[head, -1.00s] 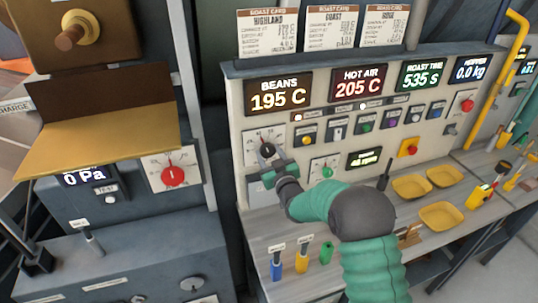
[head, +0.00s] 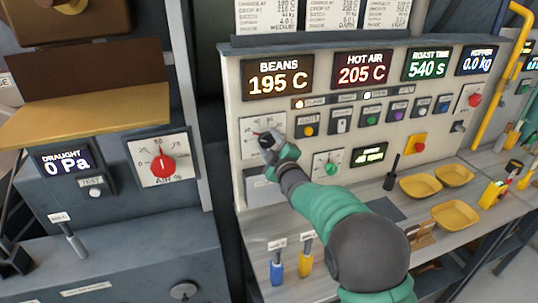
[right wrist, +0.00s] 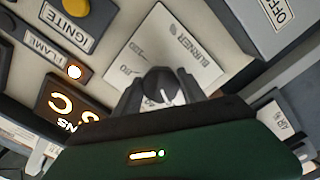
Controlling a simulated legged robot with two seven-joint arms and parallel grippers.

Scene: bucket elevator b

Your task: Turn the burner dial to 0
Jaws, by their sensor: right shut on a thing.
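The burner dial is a black knob (head: 266,141) on a white scale plate (head: 250,126) at the left of the control panel. In the head view my right gripper (head: 272,150) is at the knob and covers much of it. In the right wrist view the knob (right wrist: 160,86) sits between the two dark fingers of my right gripper (right wrist: 160,92), which is shut on it. The plate marked BURNER (right wrist: 172,45) shows beyond. A white pointer line shows on the knob, but I cannot tell which number it indicates. My left gripper is not in view.
Displays above read beans 195 C (head: 278,77) and hot air 205 C (head: 361,69). A green dial (head: 329,167) is right of my gripper. A red air dial (head: 162,166) is on the left cabinet. Yellow bowls (head: 420,187) and tools stand on the bench.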

